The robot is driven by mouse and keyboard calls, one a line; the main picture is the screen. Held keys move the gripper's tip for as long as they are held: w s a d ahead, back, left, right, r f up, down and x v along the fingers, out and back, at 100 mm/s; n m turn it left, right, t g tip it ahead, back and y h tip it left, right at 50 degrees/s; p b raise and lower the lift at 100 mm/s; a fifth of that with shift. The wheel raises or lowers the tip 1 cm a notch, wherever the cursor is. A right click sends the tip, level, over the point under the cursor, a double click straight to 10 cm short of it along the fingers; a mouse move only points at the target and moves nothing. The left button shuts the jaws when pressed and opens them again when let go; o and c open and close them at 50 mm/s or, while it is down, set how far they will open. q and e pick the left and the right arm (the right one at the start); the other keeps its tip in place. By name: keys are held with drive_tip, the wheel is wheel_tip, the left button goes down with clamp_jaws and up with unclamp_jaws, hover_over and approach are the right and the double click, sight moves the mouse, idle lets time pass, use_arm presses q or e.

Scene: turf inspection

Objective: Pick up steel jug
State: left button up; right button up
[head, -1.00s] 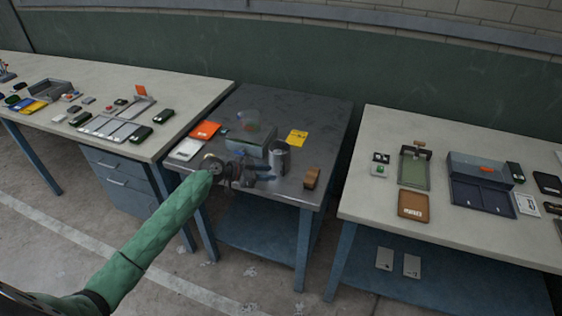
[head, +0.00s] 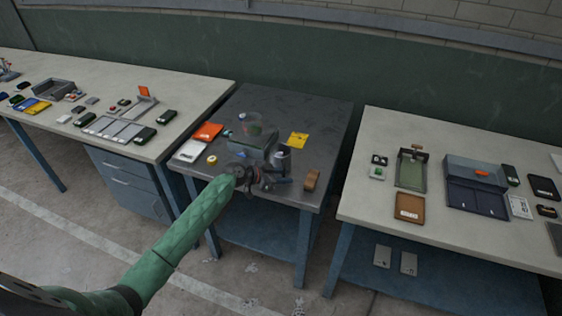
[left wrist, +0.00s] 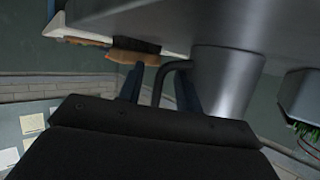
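The steel jug (head: 283,158) stands on the dark middle table, near its front edge. My left gripper (head: 284,182) is low at the near side of the jug and partly covers it. In the left wrist view the jug's grey body (left wrist: 226,75) is close up, with its curved handle (left wrist: 163,78) between the two fingers of my left gripper (left wrist: 160,88). The fingers are apart, with gaps beside the handle; the right finger is close to the jug's body. My right gripper is not in view.
On the same table are a grey box (head: 248,144) left of the jug, an orange item (head: 208,131), a yellow sheet (head: 298,140), a yellow roll (head: 212,160) and a brown block (head: 312,180) to the right. Tables with trays and small items stand on both sides.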

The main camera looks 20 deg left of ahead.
sight(284, 167)
use_arm(q)
drive_tip(key=shift+w+d+f, duration=0.1)
drive_tip(key=shift+w, duration=0.05)
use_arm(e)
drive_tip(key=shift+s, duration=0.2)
use_arm(q)
drive_tip(key=shift+c, duration=0.4)
clamp_jaws()
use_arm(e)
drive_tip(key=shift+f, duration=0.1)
